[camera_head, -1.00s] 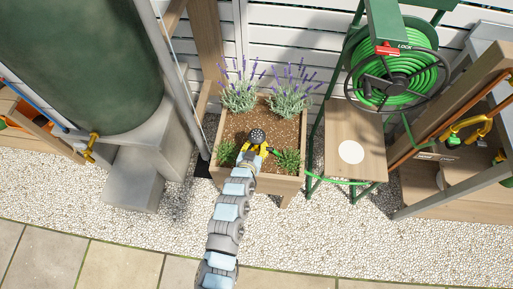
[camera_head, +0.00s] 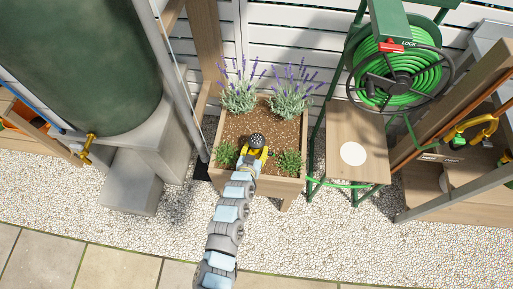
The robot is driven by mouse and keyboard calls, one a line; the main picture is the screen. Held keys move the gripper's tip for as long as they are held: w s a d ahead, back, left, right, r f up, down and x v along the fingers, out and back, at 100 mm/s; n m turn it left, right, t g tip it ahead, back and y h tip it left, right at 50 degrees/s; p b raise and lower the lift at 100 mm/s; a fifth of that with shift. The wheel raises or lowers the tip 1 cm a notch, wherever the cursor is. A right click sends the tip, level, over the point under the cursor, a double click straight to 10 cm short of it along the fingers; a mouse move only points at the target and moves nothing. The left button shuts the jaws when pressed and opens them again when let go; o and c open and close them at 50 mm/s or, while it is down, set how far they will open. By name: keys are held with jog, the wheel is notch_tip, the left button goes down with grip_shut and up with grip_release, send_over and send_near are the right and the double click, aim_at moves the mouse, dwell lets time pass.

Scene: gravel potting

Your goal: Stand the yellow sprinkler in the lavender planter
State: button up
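The yellow sprinkler (camera_head: 257,152) has a dark, dotted round head (camera_head: 257,140) that faces up. It is over the soil in the front middle of the wooden planter (camera_head: 284,184), between two low green plants. Lavender (camera_head: 239,92) grows at the back of this planter. My gripper (camera_head: 252,160) is right at the sprinkler, on its near side. The sprinkler and the end of my arm hide its fingers, so its grip is not clear. I cannot tell whether the sprinkler's base touches the soil.
A green hose reel (camera_head: 400,80) and a wooden stand with a white disc (camera_head: 353,153) are just right of the planter. A green tank (camera_head: 75,60) on a grey block (camera_head: 130,180) is at left. A white slatted fence closes the back. Gravel in front is open.

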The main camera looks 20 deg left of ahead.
jog(key=shift+s+r+p, duration=0.1)
jog(key=shift+r+p, duration=0.15)
jog(key=shift+p, duration=0.05)
jog(key=shift+s+r, duration=0.1)
jog(key=shift+s, duration=0.15)
jog(key=p+v, duration=0.4)
jog(key=v, duration=0.7)
jog(key=shift+s+d+p, duration=0.15)
jog(key=shift+p, duration=0.15)
